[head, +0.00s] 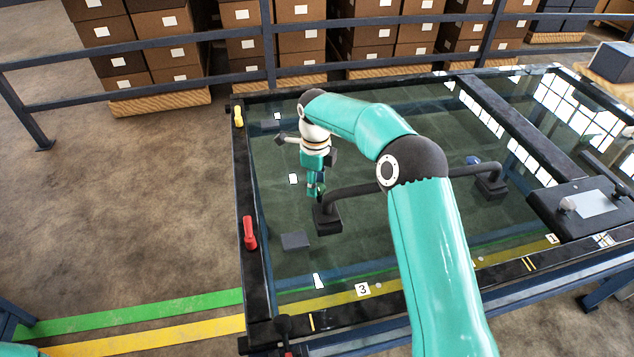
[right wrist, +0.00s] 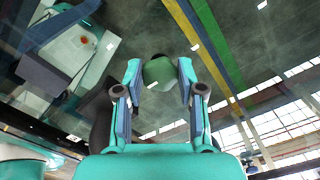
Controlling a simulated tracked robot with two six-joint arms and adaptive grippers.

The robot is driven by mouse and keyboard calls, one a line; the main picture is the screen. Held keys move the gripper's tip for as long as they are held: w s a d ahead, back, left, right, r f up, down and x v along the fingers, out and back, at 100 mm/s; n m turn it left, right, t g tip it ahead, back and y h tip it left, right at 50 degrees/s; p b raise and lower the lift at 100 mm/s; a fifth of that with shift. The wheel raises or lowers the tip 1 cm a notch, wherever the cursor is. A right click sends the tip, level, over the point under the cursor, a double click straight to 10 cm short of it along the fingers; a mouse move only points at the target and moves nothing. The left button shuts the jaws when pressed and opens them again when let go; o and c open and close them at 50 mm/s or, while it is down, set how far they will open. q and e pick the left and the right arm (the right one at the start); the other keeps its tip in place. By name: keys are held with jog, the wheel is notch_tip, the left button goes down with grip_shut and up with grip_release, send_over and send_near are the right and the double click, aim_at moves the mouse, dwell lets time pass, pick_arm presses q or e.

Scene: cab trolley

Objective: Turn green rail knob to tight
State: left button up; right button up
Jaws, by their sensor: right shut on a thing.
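The green rail knob (right wrist: 160,72) shows between my fingertips in the right wrist view. In the head view only a small dark green part of it (head: 321,189) shows, beside the left end of the black bar handle (head: 365,190). My right gripper (head: 314,191) points down there and is shut on the knob; both fingers also show in the right wrist view (right wrist: 160,78), one on each side of it. The knob's marks and its turn angle cannot be read. My left gripper is not in view.
The bar handle's black foot (head: 328,219) is close to my right gripper. A dark block (head: 295,240) lies on the glass panel (head: 370,255). A device with a grey plate (head: 595,203) is at right.

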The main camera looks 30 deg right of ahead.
jog(key=shift+d, duration=0.1)
dwell(0.3)
jog(key=o, duration=1.1)
jog(key=shift+o, duration=0.2)
notch_tip(320, 180, up, 12)
jog(key=shift+f, duration=0.1)
